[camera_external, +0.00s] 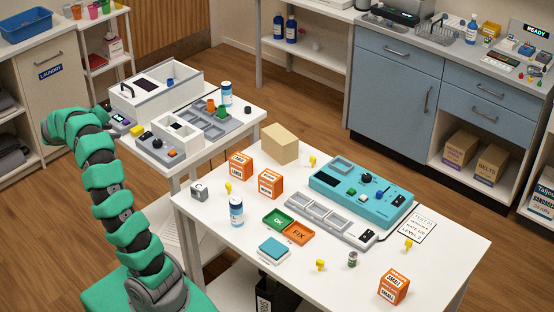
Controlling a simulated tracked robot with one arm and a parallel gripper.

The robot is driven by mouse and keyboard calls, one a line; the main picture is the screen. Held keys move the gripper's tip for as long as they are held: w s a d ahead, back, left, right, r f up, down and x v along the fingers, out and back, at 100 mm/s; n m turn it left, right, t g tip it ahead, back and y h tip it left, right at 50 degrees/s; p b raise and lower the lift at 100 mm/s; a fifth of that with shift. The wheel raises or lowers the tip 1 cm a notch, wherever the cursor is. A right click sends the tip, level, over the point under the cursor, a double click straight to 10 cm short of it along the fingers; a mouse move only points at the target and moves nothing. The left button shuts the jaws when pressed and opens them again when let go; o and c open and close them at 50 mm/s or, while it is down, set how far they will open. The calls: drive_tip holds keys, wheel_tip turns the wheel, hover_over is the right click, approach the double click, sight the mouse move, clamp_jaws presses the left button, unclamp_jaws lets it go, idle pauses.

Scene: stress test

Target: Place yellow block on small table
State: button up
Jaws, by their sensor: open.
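A small yellow block (137,131) lies on the small white table (254,118) at the left, near its left edge. Small yellow pieces also lie on the larger table: one (228,187) at its left, one (313,161) at the back, one (320,264) at the front and one (409,243) at the right. A larger tan block (281,143) sits at its back edge. My green arm rises at the left and bends over at the top, left of the small table.
The small table carries white boxes (180,86), a grey tray (218,122) and a bottle (227,92). The large table (230,251) holds orange boxes (271,183), a teal device (358,190) and a bottle (236,211).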

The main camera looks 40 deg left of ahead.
drive_tip(key=w+d+r+m+t+y, duration=0.1)
drive_tip(key=w+d+r+t+y, duration=0.15)
drive_tip(key=w+r, duration=0.95)
drive_tip(key=w+d+r+m+t+y, duration=0.15)
drive_tip(key=w+r+y, duration=0.25)
drive_tip(key=w+r, duration=0.85)
drive_tip(key=w+d+r+n+y, duration=0.2)
drive_tip(key=d+r, duration=0.7)
drive_tip(key=r, duration=0.4)
drive_tip(key=d+r+n, duration=0.3)
drive_tip(key=d+r, duration=0.4)
drive_tip(key=d, duration=0.3)
drive_tip(key=s+d+h, duration=0.2)
drive_tip(key=d+h, duration=0.1)
drive_tip(key=d, duration=0.8)
drive_tip(key=s+d+h, duration=0.3)
drive_tip(key=d, duration=0.9)
drive_tip(key=s+d+r+g+h, duration=0.1)
drive_tip(key=s+d+h, duration=0.2)
drive_tip(key=d, duration=0.8)
drive_tip(key=shift+d+m, duration=0.2)
drive_tip(key=shift+m, duration=0.25)
drive_tip(key=shift+s+r, duration=0.1)
